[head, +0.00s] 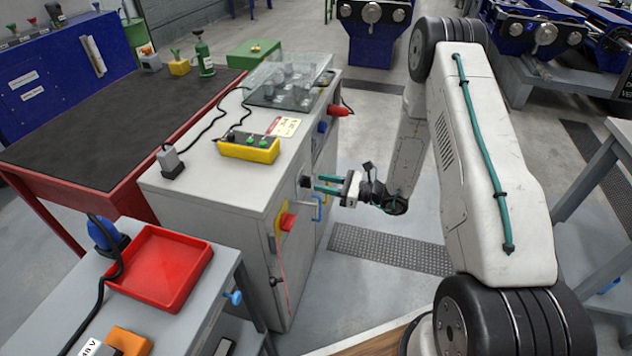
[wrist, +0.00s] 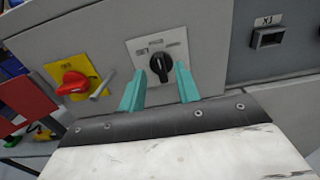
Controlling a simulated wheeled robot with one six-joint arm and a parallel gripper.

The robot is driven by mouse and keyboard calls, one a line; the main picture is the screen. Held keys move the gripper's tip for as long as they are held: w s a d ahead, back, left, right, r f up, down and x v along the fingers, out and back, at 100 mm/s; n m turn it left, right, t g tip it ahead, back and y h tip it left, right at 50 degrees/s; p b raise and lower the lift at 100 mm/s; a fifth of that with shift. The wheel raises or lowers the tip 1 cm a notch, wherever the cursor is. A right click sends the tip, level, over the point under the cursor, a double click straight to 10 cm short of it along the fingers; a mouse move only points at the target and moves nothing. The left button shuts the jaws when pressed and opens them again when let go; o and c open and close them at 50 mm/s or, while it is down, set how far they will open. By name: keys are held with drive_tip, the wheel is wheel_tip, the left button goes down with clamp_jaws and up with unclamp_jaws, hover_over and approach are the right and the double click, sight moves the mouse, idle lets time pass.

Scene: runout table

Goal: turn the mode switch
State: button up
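The mode switch is a black rotary knob (wrist: 160,67) on a pale square plate (wrist: 143,48) on the cabinet's front panel. In the wrist view its grip stands close to upright. My gripper (wrist: 160,82) has two teal fingers spread apart, one on each side of the knob in the picture, with gaps between. I cannot tell how far the fingertips are from the panel. In the head view my gripper (head: 326,185) points left at the grey cabinet (head: 240,210); the knob is a small dark spot (head: 305,181) there.
A red rotary switch on a yellow plate (wrist: 74,83) is left of the knob, with a grey lever (wrist: 102,84) between. A socket marked X1 (wrist: 268,38) is to the right. A yellow button box (head: 248,147) lies on the cabinet top. A red tray (head: 160,268) is nearby.

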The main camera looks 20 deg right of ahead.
sight(304, 181)
drive_tip(key=shift+x, duration=1.45)
clamp_jaws()
drive_tip(key=shift+n, duration=0.3)
drive_tip(key=shift+s+a+f+n, duration=0.1)
drive_tip(key=shift+n, duration=1.25)
drive_tip(key=shift+s+a+n, duration=0.1)
drive_tip(key=shift+n, duration=1.2)
drive_tip(key=shift+s+a+f+n, duration=0.1)
drive_tip(key=shift+n, duration=1.25)
